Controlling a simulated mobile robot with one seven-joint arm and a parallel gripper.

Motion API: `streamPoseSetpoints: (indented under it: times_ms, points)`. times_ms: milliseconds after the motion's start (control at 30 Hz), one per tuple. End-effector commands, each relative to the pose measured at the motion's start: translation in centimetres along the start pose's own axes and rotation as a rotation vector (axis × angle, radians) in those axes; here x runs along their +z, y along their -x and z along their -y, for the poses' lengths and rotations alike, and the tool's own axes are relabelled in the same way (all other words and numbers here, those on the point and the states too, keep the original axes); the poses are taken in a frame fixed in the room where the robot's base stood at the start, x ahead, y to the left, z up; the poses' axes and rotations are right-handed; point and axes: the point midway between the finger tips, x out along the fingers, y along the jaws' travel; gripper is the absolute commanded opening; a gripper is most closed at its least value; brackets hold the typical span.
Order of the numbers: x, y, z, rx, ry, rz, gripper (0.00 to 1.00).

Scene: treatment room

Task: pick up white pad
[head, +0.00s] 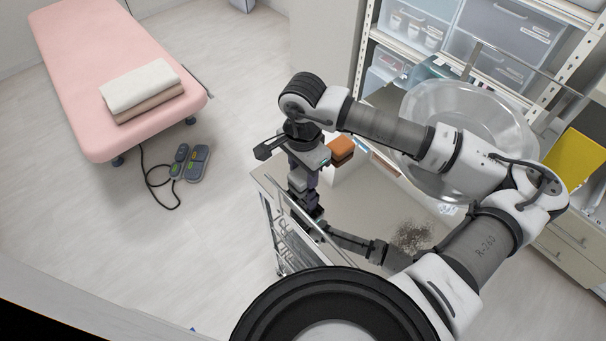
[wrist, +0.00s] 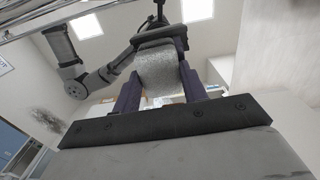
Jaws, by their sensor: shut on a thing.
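My gripper (head: 308,208) points down over the left edge of the grey worktop in the head view. In the wrist view its two dark purple fingers are closed on the white pad (wrist: 157,68), a pale, rough-textured piece between them. The pad looks grey-white there and bulges toward the camera.
The grey worktop (head: 345,205) has a wire rack (head: 287,238) at its left side. Orange-brown blocks (head: 340,147) stand behind my gripper. A clear round basin (head: 470,105) is at the right. A pink bed (head: 75,50) with folded towels (head: 140,84) stands left, across open floor.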

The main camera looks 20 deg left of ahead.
Motion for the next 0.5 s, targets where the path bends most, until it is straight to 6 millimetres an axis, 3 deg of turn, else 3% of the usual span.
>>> streamPoseSetpoints:
  times_ms: [333,500]
  points:
    - [-0.1,0.5,0.0,-0.001,0.000,-0.002,0.21]
    - [-0.1,2.4,0.0,-0.002,0.000,-0.004,0.21]
